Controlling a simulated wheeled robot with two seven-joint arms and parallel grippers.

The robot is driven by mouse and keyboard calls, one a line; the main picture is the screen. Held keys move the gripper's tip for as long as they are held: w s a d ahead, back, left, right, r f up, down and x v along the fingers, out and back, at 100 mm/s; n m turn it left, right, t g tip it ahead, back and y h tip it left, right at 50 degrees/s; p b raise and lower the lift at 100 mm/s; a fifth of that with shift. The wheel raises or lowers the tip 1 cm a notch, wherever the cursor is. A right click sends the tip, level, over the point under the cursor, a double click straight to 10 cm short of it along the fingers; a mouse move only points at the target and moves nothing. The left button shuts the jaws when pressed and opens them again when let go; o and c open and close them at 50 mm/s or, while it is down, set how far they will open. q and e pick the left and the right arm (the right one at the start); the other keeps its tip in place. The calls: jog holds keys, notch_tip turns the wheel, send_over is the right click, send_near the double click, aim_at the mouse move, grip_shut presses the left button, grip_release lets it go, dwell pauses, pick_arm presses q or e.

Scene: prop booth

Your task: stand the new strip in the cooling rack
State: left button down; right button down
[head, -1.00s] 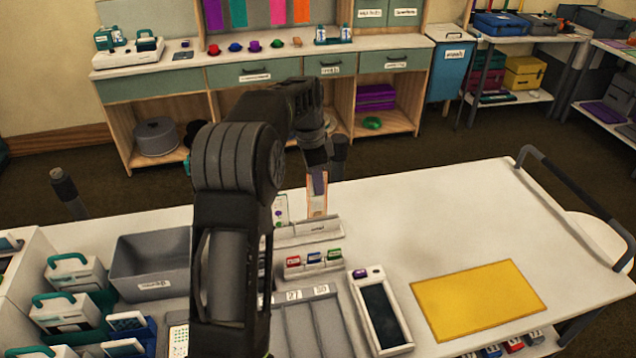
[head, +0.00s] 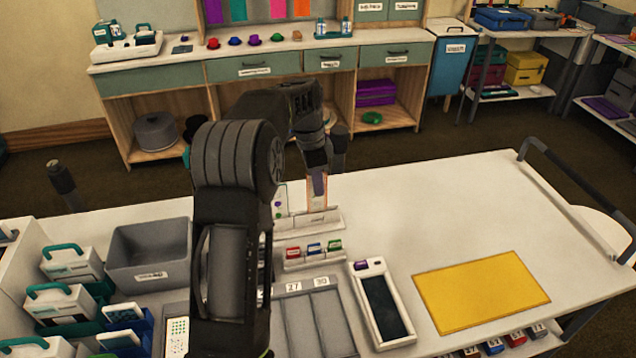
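My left gripper (head: 318,184) points down over the middle of the table and appears shut on a pale strip with an orange edge (head: 317,203). The strip is upright, and its lower end meets or passes behind the front of a white labelled rack (head: 327,221). I cannot tell whether it rests in a slot. The rack's label is too small to read. A white card with coloured dots (head: 280,207) stands at the rack's left end, partly hidden by my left arm. My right gripper is not in view.
In front of the rack are small red, blue and green blocks (head: 314,248) and a grey tray numbered 27 and 30 (head: 306,312). A white device with a dark panel (head: 383,308) and a yellow mat (head: 480,292) lie right. A grey bin (head: 150,250) stands left.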

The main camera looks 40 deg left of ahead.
pick_arm(q)
jog(key=shift+f+b, duration=0.4)
jog(key=shift+f, duration=0.35)
jog(key=shift+f, duration=0.1)
jog(key=c, duration=1.6)
grip_release()
jog(key=r, duration=0.5)
jog(key=r+b, duration=0.1)
jog(key=r, duration=0.1)
jog(key=shift+s+a+r, duration=0.3)
jog(key=shift+s+r, duration=0.05)
jog(key=shift+r, duration=0.05)
